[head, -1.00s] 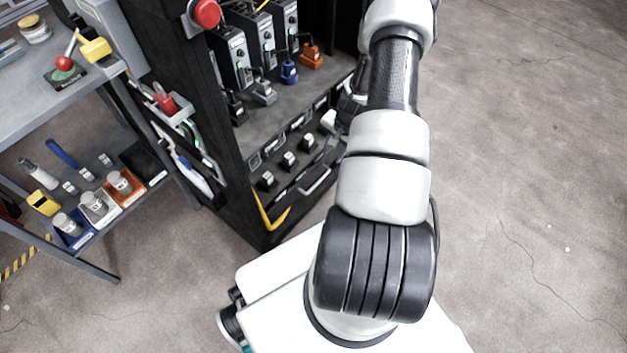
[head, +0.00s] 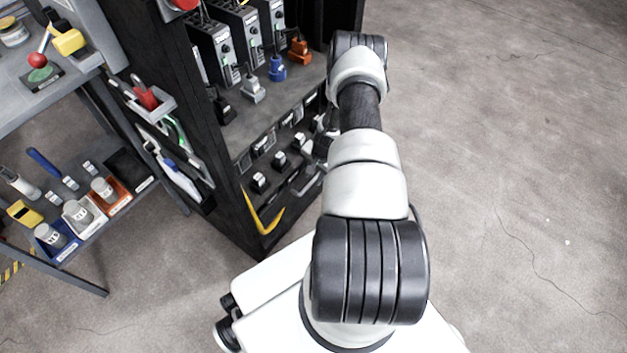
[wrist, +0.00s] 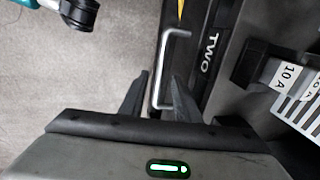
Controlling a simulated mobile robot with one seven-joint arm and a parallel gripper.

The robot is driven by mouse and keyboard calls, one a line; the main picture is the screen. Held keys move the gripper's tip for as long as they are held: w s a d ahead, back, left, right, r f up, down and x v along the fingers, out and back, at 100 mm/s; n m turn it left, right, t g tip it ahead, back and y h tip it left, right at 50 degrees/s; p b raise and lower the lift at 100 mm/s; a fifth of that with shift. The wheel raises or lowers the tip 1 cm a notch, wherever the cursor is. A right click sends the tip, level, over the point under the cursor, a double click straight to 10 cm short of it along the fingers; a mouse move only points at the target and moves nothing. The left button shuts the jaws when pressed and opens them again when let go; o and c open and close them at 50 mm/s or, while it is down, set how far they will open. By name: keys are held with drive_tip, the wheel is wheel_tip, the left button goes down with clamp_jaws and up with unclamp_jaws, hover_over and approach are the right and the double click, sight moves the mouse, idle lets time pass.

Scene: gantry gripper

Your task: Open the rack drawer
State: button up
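The black rack (head: 232,205) stands at upper centre in the head view, its low drawer front at its right side. In the wrist view the drawer front (wrist: 203,75) reads "TWO" and carries a pale metal bar handle (wrist: 158,72). My gripper (wrist: 160,78) is open, with one dark finger on each side of the handle's lower part in the picture. A small gap seems to show between the fingers and the bar; I cannot tell if they touch. In the head view my gripper is mostly hidden behind my arm. The drawer looks shut.
Several power units with blue, orange and grey plugs (head: 277,68) sit on the rack shelf above. A grey workbench (head: 90,225) with tools stands left. The floor at right (head: 510,180) is clear.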

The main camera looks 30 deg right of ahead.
drive_tip(key=shift+w+a+f, duration=0.1)
drive_tip(key=shift+w+f, duration=0.05)
drive_tip(key=shift+f, duration=0.7)
clamp_jaws()
drive_tip(key=shift+r, duration=0.1)
